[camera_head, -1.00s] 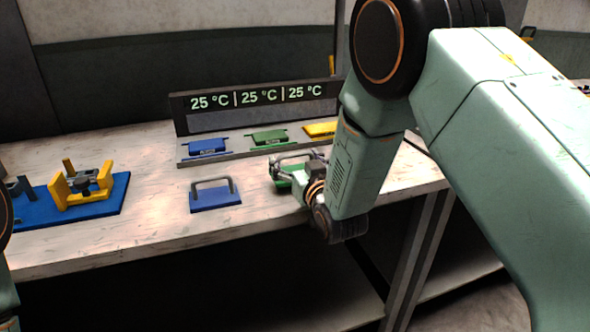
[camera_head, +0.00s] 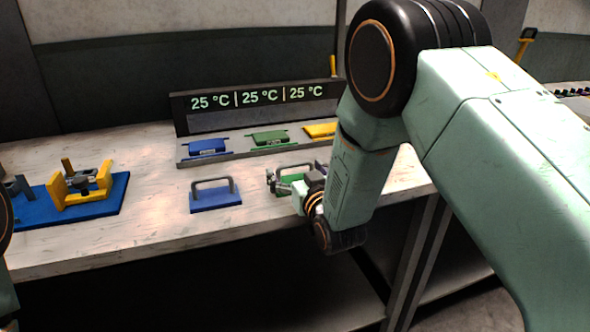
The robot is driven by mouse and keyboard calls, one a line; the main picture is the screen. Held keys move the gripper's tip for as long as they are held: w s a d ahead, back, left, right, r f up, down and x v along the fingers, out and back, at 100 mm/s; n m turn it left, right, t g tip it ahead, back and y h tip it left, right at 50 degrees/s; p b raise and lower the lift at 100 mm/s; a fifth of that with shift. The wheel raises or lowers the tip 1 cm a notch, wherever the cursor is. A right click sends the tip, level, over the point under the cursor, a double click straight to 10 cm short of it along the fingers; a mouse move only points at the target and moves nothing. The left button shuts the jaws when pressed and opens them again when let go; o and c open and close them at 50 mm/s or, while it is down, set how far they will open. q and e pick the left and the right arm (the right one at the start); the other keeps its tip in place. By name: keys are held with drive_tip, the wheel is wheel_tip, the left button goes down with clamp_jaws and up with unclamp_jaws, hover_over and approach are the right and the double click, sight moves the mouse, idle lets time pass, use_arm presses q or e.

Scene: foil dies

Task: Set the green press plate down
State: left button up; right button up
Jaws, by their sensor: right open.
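The green press plate (camera_head: 290,187) rests on the workbench, to the right of the blue press plate (camera_head: 215,199). Its grey bar handle (camera_head: 296,167) stands up from it. My right gripper (camera_head: 281,183) is open at the near side of the green plate and covers part of it. Whether a finger touches the handle or plate, I cannot tell. My left gripper is out of view; only a bit of my left arm shows at the left edge.
Behind stands a station with a 25 °C display (camera_head: 256,97) and blue (camera_head: 208,147), green (camera_head: 269,138) and yellow (camera_head: 320,130) dies. A blue base (camera_head: 110,205) with a yellow fixture (camera_head: 82,187) is at left. The bench front is clear.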

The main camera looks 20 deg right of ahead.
drive_tip(key=shift+r, duration=0.15)
drive_tip(key=s+p, duration=0.1)
drive_tip(key=s, duration=1.1)
drive_tip(key=shift+d+p, duration=0.3)
drive_tip(key=shift+w, duration=0.1)
